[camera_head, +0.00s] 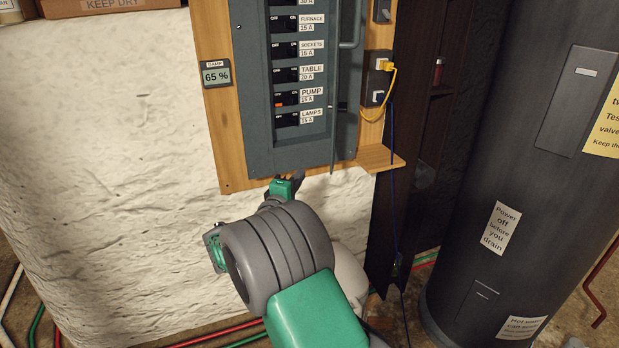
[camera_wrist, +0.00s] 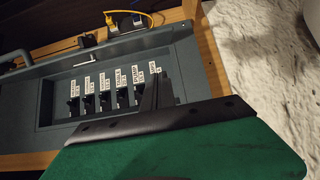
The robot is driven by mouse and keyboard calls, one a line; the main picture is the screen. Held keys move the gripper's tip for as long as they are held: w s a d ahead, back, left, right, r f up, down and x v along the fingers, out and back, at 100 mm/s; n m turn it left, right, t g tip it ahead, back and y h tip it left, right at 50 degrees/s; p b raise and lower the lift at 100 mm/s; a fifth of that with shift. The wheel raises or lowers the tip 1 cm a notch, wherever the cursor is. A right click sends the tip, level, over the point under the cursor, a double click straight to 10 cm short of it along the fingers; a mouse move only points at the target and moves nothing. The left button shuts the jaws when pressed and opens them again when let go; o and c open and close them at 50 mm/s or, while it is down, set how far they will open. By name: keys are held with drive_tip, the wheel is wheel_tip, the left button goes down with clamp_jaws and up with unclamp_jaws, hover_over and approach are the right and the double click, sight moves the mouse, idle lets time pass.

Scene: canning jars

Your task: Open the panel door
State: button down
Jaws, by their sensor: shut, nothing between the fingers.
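The grey breaker panel (camera_head: 258,130) is mounted on a wooden board. Its door (camera_head: 343,90) stands swung out at the panel's right side, seen nearly edge-on, with a bar handle (camera_head: 358,25) on it. The breakers and their labels are exposed. My gripper (camera_head: 298,181) is just below the panel's lower edge, shut and empty; my own wrist partly hides it. In the wrist view my gripper's fingers (camera_wrist: 160,85) overlap the end of the breaker row. The panel (camera_wrist: 50,110) and the grey handle (camera_wrist: 14,56) also show there.
Right of the door are an outlet with a yellow plug (camera_head: 382,66) and cords, and a small wooden ledge (camera_head: 380,158). A dark tank (camera_head: 500,190) stands further right. A humidity display (camera_head: 215,73) is left of the panel. The white wall (camera_head: 110,150) is bare.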

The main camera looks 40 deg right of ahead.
drive_tip(key=w+d+p, duration=0.1)
drive_tip(key=d+p, duration=0.2)
drive_tip(key=d, duration=0.7)
drive_tip(key=shift+w+d+p, duration=0.2)
drive_tip(key=shift+w+p, duration=0.1)
drive_tip(key=shift+w, duration=0.05)
